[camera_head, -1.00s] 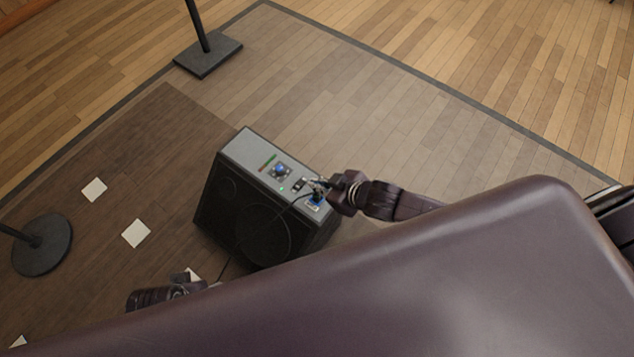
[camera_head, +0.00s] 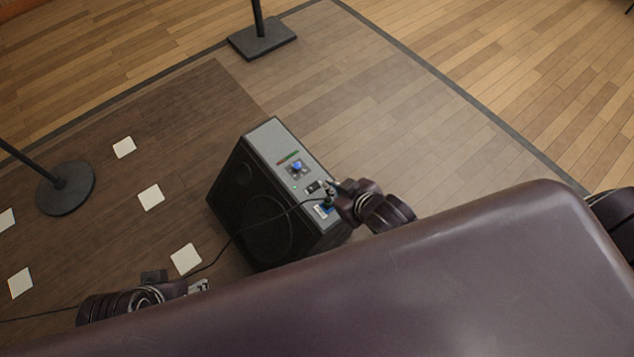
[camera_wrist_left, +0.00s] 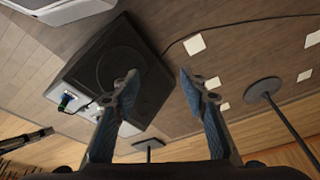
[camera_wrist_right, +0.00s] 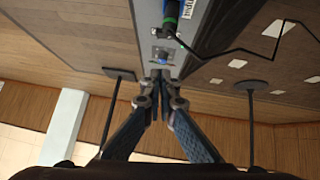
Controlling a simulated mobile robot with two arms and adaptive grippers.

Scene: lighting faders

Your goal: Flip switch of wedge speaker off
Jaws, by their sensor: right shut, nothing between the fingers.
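The wedge speaker (camera_head: 250,208) is a black box on the dark floor with a grey control panel (camera_head: 276,147) on top. The panel carries a blue knob (camera_head: 297,167), a green light, a dark switch (camera_head: 314,187) and a blue cable plug (camera_head: 325,209). My right gripper (camera_head: 338,187) is shut and empty over the panel, beside the switch and plug. In the right wrist view its fingertips (camera_wrist_right: 160,76) meet over the panel and hide part of it. Whether they touch the switch cannot be told. My left gripper (camera_wrist_left: 157,78) is open and empty in front of the speaker.
A black cable (camera_head: 237,236) runs from the plug across the speaker's front to the floor. White squares (camera_head: 151,197) lie on the floor at left. A round stand base (camera_head: 66,188) and a square stand base (camera_head: 262,38) stand nearby. Floor right of the speaker is clear.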

